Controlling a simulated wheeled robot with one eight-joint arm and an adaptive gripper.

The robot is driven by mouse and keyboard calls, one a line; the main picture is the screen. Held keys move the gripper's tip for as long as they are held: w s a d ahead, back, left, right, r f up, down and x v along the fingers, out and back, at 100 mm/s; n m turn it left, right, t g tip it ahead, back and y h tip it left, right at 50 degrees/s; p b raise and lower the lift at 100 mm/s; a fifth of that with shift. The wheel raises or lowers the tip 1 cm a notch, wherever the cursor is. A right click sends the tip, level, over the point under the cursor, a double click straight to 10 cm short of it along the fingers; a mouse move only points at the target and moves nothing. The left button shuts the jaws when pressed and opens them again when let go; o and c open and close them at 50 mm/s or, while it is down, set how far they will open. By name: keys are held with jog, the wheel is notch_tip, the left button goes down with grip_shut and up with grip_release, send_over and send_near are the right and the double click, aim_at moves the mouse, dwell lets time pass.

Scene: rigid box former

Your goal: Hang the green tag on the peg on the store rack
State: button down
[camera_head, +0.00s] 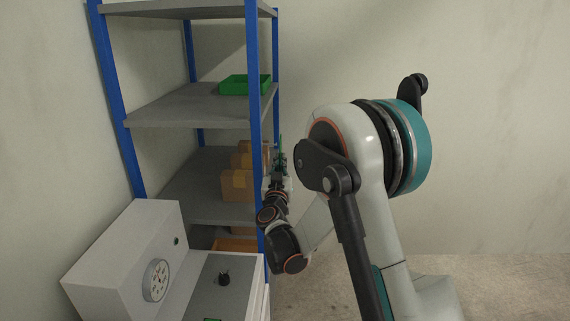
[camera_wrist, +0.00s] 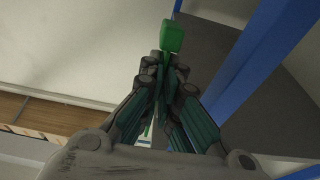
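The green tag (camera_wrist: 172,36) shows at the tip of my gripper (camera_wrist: 165,72) in the wrist view, and the closed fingers hold it. In the head view, the tag (camera_head: 281,143) is a thin green sliver above my gripper (camera_head: 278,167), beside the front right blue post of the store rack (camera_head: 254,100). The rack has blue posts and grey shelves. In the wrist view, a blue post (camera_wrist: 255,60) stands to the right of the tag, apart from it. I cannot make out the peg in either view.
Brown boxes (camera_head: 236,186) sit on a middle shelf, and a green tray (camera_head: 236,86) on the shelf above. A white machine with a dial (camera_head: 157,280) stands at the lower left. The floor at the right (camera_head: 500,275) is clear.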

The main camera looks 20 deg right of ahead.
jog(key=shift+w+a+f+b, duration=0.15)
jog(key=shift+a+f, duration=0.05)
jog(key=shift+a, duration=0.3)
jog(key=shift+w+a+f+b, duration=0.15)
jog(key=shift+a, duration=0.35)
jog(key=shift+w+a+f+b, duration=0.15)
jog(key=shift+a+f, duration=0.05)
jog(key=shift+a, duration=0.3)
jog(key=c, duration=2.3)
grip_release()
jog(key=o, duration=0.6)
